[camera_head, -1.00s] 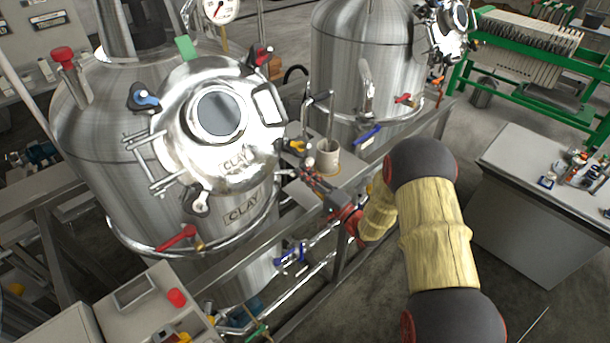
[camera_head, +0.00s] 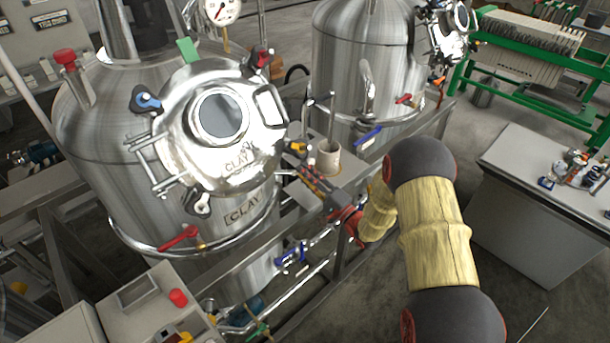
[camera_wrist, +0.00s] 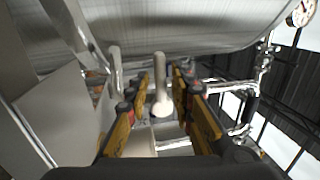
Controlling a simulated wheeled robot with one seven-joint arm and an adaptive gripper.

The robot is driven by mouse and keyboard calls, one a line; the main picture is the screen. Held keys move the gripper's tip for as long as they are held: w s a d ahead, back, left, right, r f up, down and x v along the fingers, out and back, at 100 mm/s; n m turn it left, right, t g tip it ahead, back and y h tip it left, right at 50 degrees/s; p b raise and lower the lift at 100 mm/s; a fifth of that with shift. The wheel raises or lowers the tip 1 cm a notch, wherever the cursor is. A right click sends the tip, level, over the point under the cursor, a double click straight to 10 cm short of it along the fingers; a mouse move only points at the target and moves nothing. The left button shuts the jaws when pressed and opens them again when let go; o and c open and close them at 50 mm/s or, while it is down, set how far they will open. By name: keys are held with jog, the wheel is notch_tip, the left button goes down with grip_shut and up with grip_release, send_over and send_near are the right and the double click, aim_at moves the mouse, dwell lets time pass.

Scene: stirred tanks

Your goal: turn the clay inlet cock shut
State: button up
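The clay tank (camera_head: 165,215), steel with CLAY labels on its lid and side, fills the left of the head view. My gripper (camera_head: 305,172) is at its right side, near a small yellow-handled fitting (camera_head: 298,147). In the wrist view, my gripper (camera_wrist: 160,84) has its yellow-and-black fingers apart on both sides of a pale rod with a rounded end (camera_wrist: 161,103). Narrow gaps seem to show beside the rod; contact cannot be told. I cannot tell for certain which fitting is the clay inlet cock; my gripper partly hides the fittings there.
A pale cup (camera_head: 329,160) stands on a small shelf close to my gripper. A blue-handled valve (camera_head: 291,256) sits on piping below. A red handle (camera_head: 178,238) is on the tank's front. A second tank (camera_head: 360,70) stands behind; a grey bench (camera_head: 530,215) is right.

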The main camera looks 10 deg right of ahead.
jog(key=shift+o, duration=0.4)
jog(key=v, duration=1.2)
jog(key=shift+f, duration=0.1)
